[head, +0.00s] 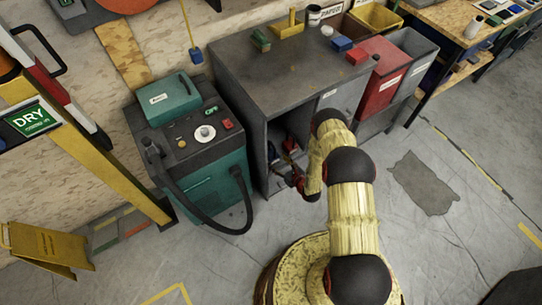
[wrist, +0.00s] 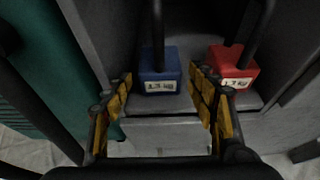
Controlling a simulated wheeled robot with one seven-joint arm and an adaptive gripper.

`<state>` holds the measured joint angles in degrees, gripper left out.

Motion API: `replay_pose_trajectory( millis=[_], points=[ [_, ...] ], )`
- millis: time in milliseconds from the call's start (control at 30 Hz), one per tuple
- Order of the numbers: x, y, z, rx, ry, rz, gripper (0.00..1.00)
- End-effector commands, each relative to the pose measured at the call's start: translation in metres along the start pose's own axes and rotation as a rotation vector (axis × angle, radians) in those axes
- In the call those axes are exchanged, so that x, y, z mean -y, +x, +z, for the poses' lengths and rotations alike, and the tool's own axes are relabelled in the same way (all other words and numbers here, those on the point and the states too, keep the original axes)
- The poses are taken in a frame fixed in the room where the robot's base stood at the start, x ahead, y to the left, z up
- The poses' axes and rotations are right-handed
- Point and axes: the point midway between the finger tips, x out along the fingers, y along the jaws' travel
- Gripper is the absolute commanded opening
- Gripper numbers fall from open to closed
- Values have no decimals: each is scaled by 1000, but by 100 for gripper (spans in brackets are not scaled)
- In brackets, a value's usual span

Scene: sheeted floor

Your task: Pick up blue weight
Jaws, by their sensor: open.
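The blue weight (wrist: 160,66) stands in the grey cabinet's opening, seen in the wrist view, with a dark upright handle and a white label on its front. My gripper (wrist: 160,84) is open, with one yellow-padded finger on each side of the blue weight's front. I cannot tell whether either finger touches it. A red weight (wrist: 233,66) with a similar handle and label stands just to the right, close to my right finger. In the head view my gripper (head: 290,174) reaches into the cabinet (head: 257,135).
The cabinet's side walls and front shelf edge (wrist: 245,100) are close around my gripper. A teal machine (head: 195,150) with a hose stands left of the cabinet. A small blue block (head: 341,43) and other items lie on the cabinet top. Open floor (head: 470,200) lies to the right.

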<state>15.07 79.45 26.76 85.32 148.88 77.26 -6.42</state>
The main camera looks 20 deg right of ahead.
Motion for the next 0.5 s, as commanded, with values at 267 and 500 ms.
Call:
replay_pose_trajectory(
  millis=[267, 500],
  points=[
    [-1, 28, -1, 1, -1, 1, 58],
    [0, 54, -1, 0, 0, 0, 58]
  ],
)
